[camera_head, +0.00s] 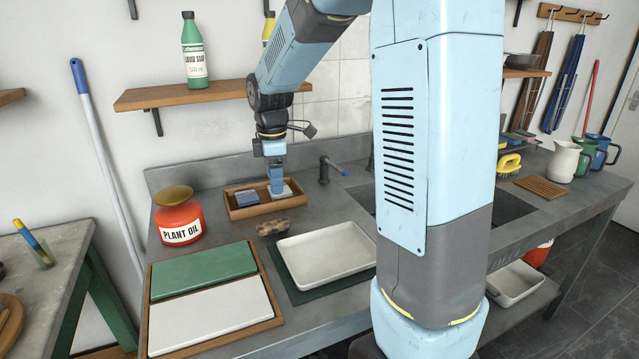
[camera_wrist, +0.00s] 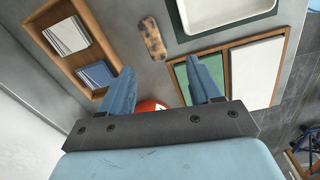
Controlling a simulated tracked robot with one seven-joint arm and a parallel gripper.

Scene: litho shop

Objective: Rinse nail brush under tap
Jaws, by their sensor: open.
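A small brown, dark-spotted brush (camera_head: 272,227), which looks like the nail brush, lies on the grey counter in front of the wooden tray. It also shows at the top of the wrist view (camera_wrist: 152,38). My gripper (camera_head: 276,188) hangs above the counter and lines up with the tray's right part in the head view. In the wrist view my gripper (camera_wrist: 161,82) has its two blue fingers spread, with nothing held between them. The sink (camera_head: 514,208) is partly hidden by my column.
The wooden tray (camera_head: 236,216) holds blue and white blocks. A red plant oil can (camera_head: 178,216) stands left. A white tray (camera_head: 326,252) and a rack with a green and a white slab (camera_head: 203,262) lie in front. A yellow-handled brush (camera_head: 509,163) sits right.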

